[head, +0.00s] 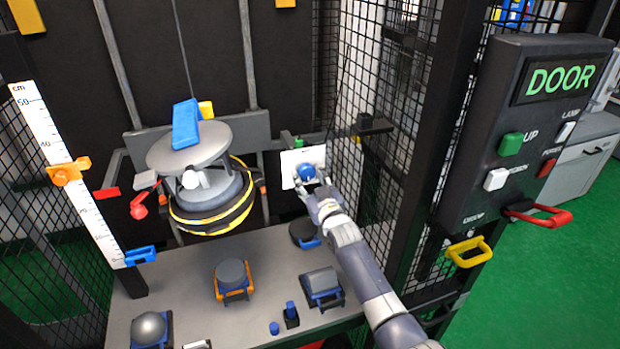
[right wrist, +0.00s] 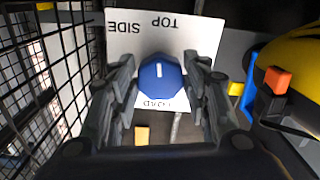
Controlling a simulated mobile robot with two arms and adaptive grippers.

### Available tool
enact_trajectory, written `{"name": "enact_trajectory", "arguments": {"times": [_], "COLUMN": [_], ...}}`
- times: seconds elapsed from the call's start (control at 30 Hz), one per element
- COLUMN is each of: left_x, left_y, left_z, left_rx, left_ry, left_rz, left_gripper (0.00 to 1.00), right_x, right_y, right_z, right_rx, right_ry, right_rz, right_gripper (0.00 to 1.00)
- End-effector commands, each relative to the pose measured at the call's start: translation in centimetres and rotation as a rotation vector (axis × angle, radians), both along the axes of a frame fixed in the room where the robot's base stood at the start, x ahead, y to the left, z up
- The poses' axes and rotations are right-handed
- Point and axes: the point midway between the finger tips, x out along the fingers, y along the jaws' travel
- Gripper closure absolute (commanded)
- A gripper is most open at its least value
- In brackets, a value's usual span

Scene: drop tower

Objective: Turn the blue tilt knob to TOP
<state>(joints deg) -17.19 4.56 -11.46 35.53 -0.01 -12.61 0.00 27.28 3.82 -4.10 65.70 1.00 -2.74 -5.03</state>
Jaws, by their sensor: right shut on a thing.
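The blue tilt knob (head: 306,172) is on a white label plate (head: 289,158) at the back right of the tower. In the right wrist view the knob (right wrist: 161,84) has a short white mark that stands about upright in the picture. The words TOP and SIDE read upside down along the plate's upper edge (right wrist: 140,20); a partly hidden word, apparently LOAD, is below the knob. My right gripper (head: 313,184) is shut on the knob, with a finger on each side (right wrist: 160,88). My left gripper is not in view.
A round platform (head: 190,150) with a yellow-banded drum (head: 212,215) is left of the knob. Mesh cage walls (head: 440,120) stand close to the right of my arm. Several blocks and fixtures are on the grey table (head: 190,270) below. A DOOR control box (head: 520,120) is at right.

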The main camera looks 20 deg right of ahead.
Motion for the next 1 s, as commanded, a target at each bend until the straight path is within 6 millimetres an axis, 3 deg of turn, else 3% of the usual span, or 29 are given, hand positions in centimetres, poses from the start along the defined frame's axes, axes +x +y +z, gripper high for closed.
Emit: {"name": "enact_trajectory", "arguments": {"times": [0.3, 0.87, 0.9, 0.97, 1.0], "left_x": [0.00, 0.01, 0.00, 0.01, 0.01], "left_y": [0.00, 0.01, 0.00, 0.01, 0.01], "left_z": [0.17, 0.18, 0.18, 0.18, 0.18], "left_rx": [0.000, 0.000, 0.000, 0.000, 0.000], "left_ry": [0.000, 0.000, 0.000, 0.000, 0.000], "left_rz": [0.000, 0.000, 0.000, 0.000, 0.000], "left_gripper": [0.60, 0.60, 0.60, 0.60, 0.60], "right_x": [0.00, 0.00, 0.00, 0.00, 0.00], "right_y": [0.06, 0.09, 0.09, 0.09, 0.09], "right_z": [-0.02, -0.03, -0.03, -0.03, -0.03], "right_rx": [0.134, 0.163, 0.163, 0.163, 0.163], "right_ry": [0.006, 0.007, 0.007, 0.007, 0.007], "right_rz": [0.000, 0.000, 0.000, 0.000, 0.000], "right_gripper": [0.81, 0.81, 0.52, 0.39, 0.37]}}
